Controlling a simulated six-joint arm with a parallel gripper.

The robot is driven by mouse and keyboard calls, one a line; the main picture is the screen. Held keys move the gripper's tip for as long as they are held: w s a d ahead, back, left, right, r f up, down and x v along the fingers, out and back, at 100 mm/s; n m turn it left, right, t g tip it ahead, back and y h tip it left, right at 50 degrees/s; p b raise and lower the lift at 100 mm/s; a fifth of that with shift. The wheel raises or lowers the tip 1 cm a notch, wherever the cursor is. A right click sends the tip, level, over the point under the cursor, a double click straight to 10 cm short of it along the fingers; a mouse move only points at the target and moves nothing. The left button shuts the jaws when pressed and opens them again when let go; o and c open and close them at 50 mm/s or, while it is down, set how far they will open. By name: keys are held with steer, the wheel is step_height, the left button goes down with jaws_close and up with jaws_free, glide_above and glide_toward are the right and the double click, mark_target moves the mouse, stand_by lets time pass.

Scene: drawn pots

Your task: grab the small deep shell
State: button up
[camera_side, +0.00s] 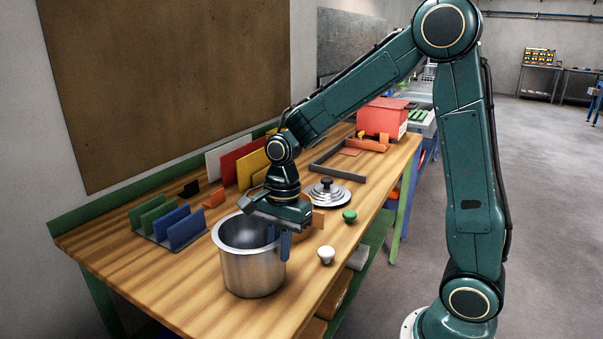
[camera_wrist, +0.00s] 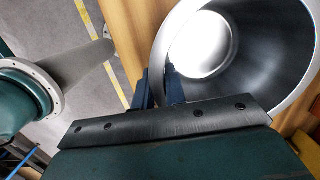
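The small deep shell appears to be the steel pot (camera_side: 252,272), an open, round, deep vessel standing upright near the front edge of the wooden table. It also shows in the wrist view (camera_wrist: 275,50), with its bright bottom visible and nothing in it. My gripper (camera_side: 279,241) points down at the pot's right side. Its two blue fingers show in the wrist view (camera_wrist: 159,91), one inside the pot and one outside. They are close together with the wall between them, so the gripper looks shut on the wall. Exact finger contact is partly hidden.
A stepped lid with a black knob (camera_side: 328,194) lies behind the gripper. A white knob (camera_side: 326,255) and a green knob (camera_side: 349,215) are to the right. A rack with blue and green plates (camera_side: 181,228) stands left of the pot. The table's front-left area is clear.

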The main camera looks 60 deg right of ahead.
jaws_close()
step_height(320, 180, up, 20)
stand_by(0.9)
